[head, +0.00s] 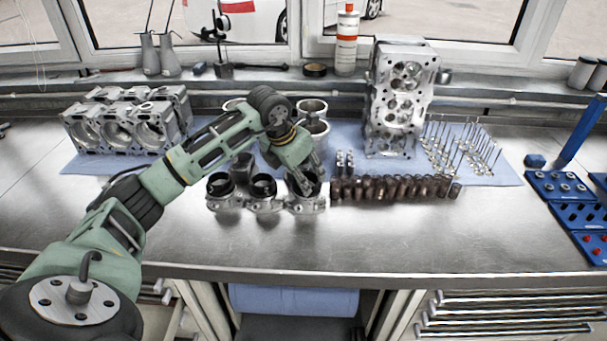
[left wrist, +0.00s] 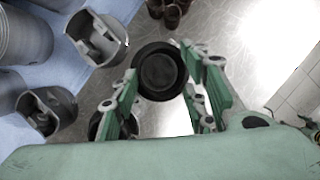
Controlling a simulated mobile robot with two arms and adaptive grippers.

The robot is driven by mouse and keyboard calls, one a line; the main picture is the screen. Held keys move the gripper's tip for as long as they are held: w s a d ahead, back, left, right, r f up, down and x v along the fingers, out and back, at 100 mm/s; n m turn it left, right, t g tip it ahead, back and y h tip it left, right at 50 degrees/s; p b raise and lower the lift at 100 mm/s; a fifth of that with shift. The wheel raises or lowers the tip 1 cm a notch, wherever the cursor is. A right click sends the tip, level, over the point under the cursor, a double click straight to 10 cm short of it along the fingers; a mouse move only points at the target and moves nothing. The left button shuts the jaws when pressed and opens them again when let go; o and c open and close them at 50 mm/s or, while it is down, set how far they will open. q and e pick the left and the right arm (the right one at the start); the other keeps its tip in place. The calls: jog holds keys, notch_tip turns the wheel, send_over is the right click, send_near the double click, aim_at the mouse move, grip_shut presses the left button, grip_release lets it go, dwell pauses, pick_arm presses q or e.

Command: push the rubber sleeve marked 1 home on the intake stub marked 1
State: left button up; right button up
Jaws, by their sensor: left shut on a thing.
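The intake part (head: 264,206) lies on the bench, with three round stubs in a row. Black rubber sleeves show at the left stub (head: 220,184) and the middle stub (head: 263,185). My left gripper (head: 306,186) points down at the right-hand stub and partly hides it. In the left wrist view my left gripper (left wrist: 160,75) is shut on a round black rubber sleeve (left wrist: 160,72), with a finger on each side. I cannot tell how far this sleeve sits on the stub. No number marks are readable. My right gripper is out of view.
A row of brown springs (head: 395,188) stands close to the right. Grey cylindrical parts (head: 312,112) stand behind on the blue mat (head: 480,170). The cylinder head (head: 399,95) and engine block (head: 130,125) are farther back. The bench front (head: 350,240) is clear.

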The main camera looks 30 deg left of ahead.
pick_arm(q)
jog(key=shift+s+f, duration=0.1)
jog(key=shift+f, duration=0.5)
jog(key=shift+f+b, duration=0.15)
jog(key=shift+b, duration=0.25)
jog(key=shift+c, duration=0.5)
jog(key=shift+s+d+f, duration=0.1)
jog(key=shift+s+f, duration=0.05)
jog(key=shift+f, duration=0.3)
jog(key=o, duration=1.3)
jog(key=shift+w, duration=0.2)
jog(key=shift+r, duration=0.25)
